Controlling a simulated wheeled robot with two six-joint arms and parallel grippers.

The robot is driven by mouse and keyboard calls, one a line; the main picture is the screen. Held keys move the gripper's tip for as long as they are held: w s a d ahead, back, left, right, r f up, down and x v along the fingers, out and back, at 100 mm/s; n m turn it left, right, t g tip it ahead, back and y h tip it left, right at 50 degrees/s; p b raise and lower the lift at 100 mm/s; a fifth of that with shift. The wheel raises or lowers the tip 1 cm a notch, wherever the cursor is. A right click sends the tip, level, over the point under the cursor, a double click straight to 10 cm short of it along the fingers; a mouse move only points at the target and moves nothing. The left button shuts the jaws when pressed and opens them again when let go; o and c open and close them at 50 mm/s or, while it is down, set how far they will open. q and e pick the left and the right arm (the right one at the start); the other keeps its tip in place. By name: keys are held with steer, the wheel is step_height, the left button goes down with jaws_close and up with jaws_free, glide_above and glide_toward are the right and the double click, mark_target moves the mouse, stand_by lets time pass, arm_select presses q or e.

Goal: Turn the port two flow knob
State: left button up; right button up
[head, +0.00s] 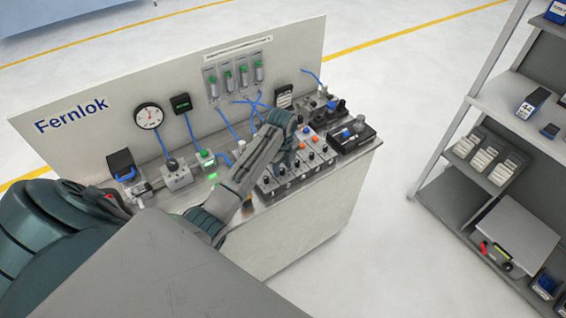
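A valve manifold (268,185) with a row of small knobs and several orange and dark caps stands near the front edge of the bench. Which of its knobs is the port two flow knob is too small to tell. My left gripper (283,128) reaches over the manifold from the left, close to its back edge, and hides part of it. Its fingers are too small and dark to show whether they are open or touch a knob. My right gripper is not in view.
The bench carries a Fernlok back panel (100,88) with a round gauge (148,116), green-topped flow meters (243,75) and blue tubes. A grey shelf (455,200) stands apart at right, with clear floor between.

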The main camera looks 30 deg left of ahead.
arm_select(q)
steer(key=shift+s, duration=0.1)
steer(key=shift+c, duration=0.2)
steer(key=c, duration=0.7)
jaws_close()
steer(key=n, duration=0.4)
steer(key=shift+n, duration=2.3)
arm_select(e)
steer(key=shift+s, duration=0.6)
arm_select(q)
steer(key=o, duration=0.7)
jaws_free()
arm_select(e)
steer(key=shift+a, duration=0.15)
arm_select(q)
steer(key=shift+o, duration=0.2)
